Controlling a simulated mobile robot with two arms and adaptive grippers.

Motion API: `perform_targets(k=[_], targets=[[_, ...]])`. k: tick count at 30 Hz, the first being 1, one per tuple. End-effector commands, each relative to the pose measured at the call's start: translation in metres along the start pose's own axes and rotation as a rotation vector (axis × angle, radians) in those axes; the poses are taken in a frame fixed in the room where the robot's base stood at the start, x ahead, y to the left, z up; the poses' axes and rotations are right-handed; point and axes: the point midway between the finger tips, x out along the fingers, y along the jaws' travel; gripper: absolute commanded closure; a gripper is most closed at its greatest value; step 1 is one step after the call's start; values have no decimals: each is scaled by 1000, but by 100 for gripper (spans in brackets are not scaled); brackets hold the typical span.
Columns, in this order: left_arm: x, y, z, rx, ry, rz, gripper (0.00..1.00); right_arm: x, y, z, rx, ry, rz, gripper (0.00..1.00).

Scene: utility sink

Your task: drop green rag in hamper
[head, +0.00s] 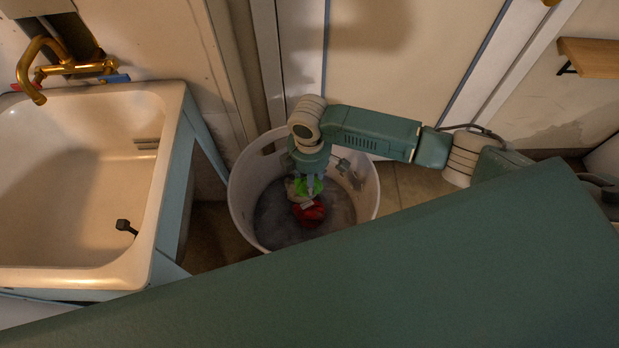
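The hamper (364,205) is a round white bin with handle openings, standing on the floor right of the sink. The green rag (301,187) shows as a small bright green patch within the hamper's opening. My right gripper (310,184) points down inside the hamper's rim, its fingertips at the green rag. The fingers are small and partly merged with the rag, so whether they are shut on it is unclear. A red cloth (309,214) lies just below the rag in the hamper. My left gripper is out of view.
A white utility sink (150,225) with a brass faucet (38,75) stands at the left. A dark plug-like item (126,227) is in its basin. A wall with door trim is behind the hamper, and a wooden shelf (592,57) is at upper right.

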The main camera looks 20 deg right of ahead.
Motion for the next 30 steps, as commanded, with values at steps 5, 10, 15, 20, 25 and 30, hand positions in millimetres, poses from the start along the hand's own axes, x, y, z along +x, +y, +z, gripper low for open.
perform_targets(k=[5,10,15,20,25,30], targets=[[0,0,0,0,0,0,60,0,0,0,0,0,0,33],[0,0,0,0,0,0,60,0,0,0,0,0,0,33],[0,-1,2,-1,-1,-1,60,-3,0,0,0,0,1,33],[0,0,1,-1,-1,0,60,-23,1,0,-1,2,3,33],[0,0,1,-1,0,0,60,-61,1,0,-2,2,4,33],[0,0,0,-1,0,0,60,-94,1,0,-1,1,3,33]])
